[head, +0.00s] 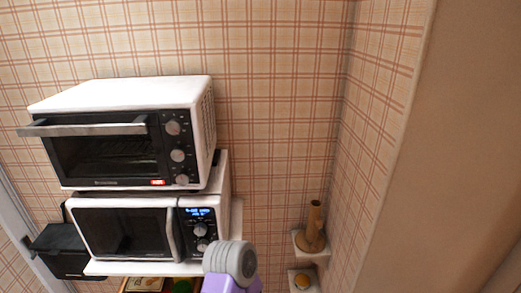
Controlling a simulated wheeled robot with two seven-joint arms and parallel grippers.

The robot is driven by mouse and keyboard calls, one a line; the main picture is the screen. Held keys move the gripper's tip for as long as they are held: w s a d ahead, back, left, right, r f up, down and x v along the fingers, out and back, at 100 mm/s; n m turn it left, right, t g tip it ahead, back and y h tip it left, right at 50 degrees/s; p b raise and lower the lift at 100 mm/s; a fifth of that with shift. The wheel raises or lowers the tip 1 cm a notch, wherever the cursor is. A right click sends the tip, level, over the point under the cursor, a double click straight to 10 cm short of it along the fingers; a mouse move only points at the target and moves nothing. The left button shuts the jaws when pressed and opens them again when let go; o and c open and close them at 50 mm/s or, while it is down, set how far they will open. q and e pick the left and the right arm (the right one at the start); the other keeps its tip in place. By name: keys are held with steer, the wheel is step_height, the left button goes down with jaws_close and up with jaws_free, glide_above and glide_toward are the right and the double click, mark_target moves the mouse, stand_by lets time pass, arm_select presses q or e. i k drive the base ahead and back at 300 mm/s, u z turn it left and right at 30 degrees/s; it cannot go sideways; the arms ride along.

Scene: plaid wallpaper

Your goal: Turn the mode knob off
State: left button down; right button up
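A white toaster oven (130,93) with a black front stands at the left of the head view. Its right panel carries three round grey knobs in a column: a top knob (173,128), a middle knob (178,155) and a bottom knob (182,180). Their markings are too small to read, so I cannot tell which is the mode knob. A small red light or label (157,182) shows at the lower right of the oven door. The oven door is shut. A grey and purple link of my arm shows at the bottom middle. Neither gripper is in view.
A white microwave (125,230) with a lit blue display (199,212) and two knobs stands under the oven, on a white shelf (150,269). A black box (60,250) is at the lower left. A brown object (313,230) stands on a small wall ledge at right.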

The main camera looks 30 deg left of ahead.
mark_target(178, 154)
steer(key=z, duration=0.6)
steer(key=i, duration=0.15)
steer(key=u, duration=2.3)
steer(key=k, duration=0.25)
steer(key=u, duration=0.55)
